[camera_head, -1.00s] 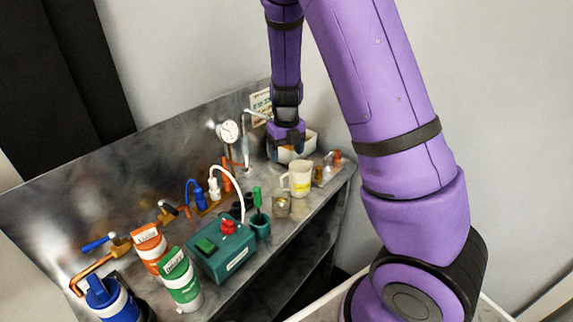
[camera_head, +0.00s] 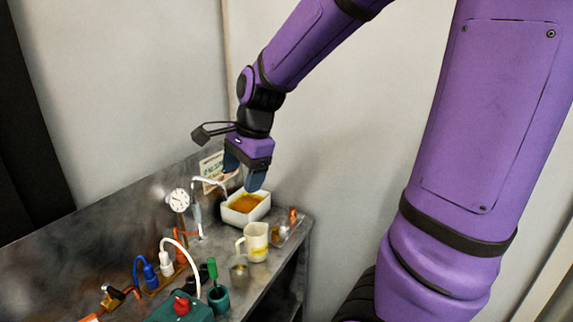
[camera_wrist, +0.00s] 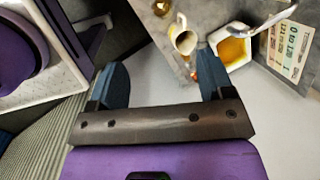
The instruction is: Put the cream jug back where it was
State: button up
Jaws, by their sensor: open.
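The cream jug (camera_head: 256,242) stands upright on the metal bench, in front of the white basin (camera_head: 238,219). Its handle points left, and a yellow patch shows on its side. My gripper (camera_head: 244,177) is open and empty, raised above the basin's back edge and apart from the jug. In the wrist view the jug (camera_wrist: 184,40) lies beyond and between my open fingers (camera_wrist: 161,68), nearer the right one. Its inside shows some yellow-brown residue.
The basin holds orange-brown liquid, with a spout (camera_head: 207,181) beside it. A pressure gauge (camera_head: 179,200), a green-handled tool in a teal cup (camera_head: 218,297) and hoses stand to the left. Small copper fittings (camera_head: 291,222) sit right of the jug.

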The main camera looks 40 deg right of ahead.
jog(key=s+a+r+n+t+h, duration=0.1)
jog(key=s+r+n, duration=0.3)
jog(key=s+n, duration=0.4)
jog(key=s+a+r+n+t, duration=0.1)
jog(key=s+r+n, duration=0.2)
jog(key=s+n, duration=0.5)
jog(key=shift+r+n+t+h, duration=0.35)
jog(key=shift+n+t+h, duration=0.05)
jog(key=shift+n, duration=0.4)
